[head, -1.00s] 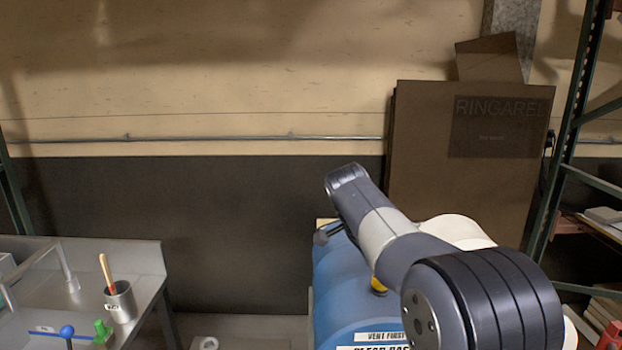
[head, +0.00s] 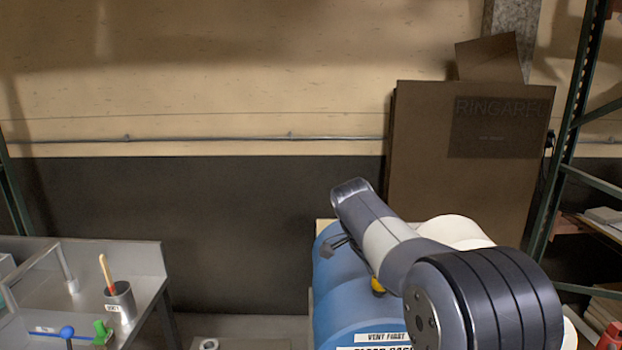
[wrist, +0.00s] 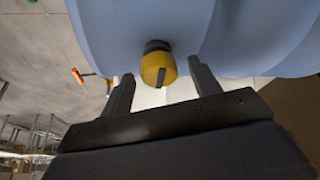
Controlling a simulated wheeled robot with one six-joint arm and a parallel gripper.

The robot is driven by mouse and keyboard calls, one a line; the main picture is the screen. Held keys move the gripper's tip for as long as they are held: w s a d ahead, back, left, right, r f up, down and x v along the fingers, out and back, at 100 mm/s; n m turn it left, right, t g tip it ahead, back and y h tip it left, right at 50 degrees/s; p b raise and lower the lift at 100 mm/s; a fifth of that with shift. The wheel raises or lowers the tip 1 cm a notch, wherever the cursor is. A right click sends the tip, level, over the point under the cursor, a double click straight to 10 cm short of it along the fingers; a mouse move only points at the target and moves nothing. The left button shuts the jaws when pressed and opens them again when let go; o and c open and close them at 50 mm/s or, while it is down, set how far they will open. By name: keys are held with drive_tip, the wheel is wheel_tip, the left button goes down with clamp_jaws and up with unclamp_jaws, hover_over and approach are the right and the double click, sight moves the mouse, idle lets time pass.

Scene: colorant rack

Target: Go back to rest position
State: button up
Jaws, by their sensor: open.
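My gripper (wrist: 160,68) is open in the wrist view, its two dark fingers apart with nothing between them that I can see held. A yellow knob or cap with a dark slot (wrist: 158,72) shows beyond and between the fingertips, on a blue drum (wrist: 120,30). I cannot tell how far the fingers are from it. In the head view my arm reaches over the blue drum (head: 345,300) at the lower middle, and a small part of the yellow piece (head: 377,286) shows beside the arm. A dark part of my gripper shows at the drum's left; the rest is hidden.
A metal bench (head: 145,262) stands at the lower left with a cup (head: 120,303) holding a wooden-handled tool, plus a blue-knobbed and a green item (head: 102,331). A brown board (head: 430,150) leans on the wall. A green shelf rack (head: 567,130) stands right.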

drive_tip(key=n+t+b, duration=0.1)
drive_tip(key=n, duration=0.1)
drive_tip(key=n+b, duration=0.1)
drive_tip(key=n, duration=0.1)
drive_tip(key=shift+s+r+n+t+y, duration=0.15)
drive_tip(key=shift+n+t+y, duration=0.15)
drive_tip(key=shift+t+y, duration=0.1)
drive_tip(key=n+b, duration=0.1)
drive_tip(key=n, duration=0.1)
drive_tip(key=n+y+b, duration=0.1)
drive_tip(key=n, duration=0.1)
drive_tip(key=shift+d+n+t+y, duration=0.1)
drive_tip(key=shift+n+t+y, duration=0.2)
drive_tip(key=shift+t, duration=0.1)
drive_tip(key=n+b, duration=0.1)
drive_tip(key=n, duration=0.1)
drive_tip(key=n+y+b, duration=0.1)
drive_tip(key=n, duration=0.1)
drive_tip(key=shift+d+y, duration=0.15)
drive_tip(key=shift+y, duration=0.15)
drive_tip(key=n+y+b, duration=0.1)
drive_tip(key=n+b, duration=0.1)
drive_tip(key=n, duration=0.2)
drive_tip(key=shift+d+n+y+b, duration=0.1)
drive_tip(key=shift+n+y+b, duration=0.2)
drive_tip(key=shift+y+b, duration=0.1)
drive_tip(key=shift+v, duration=1.15)
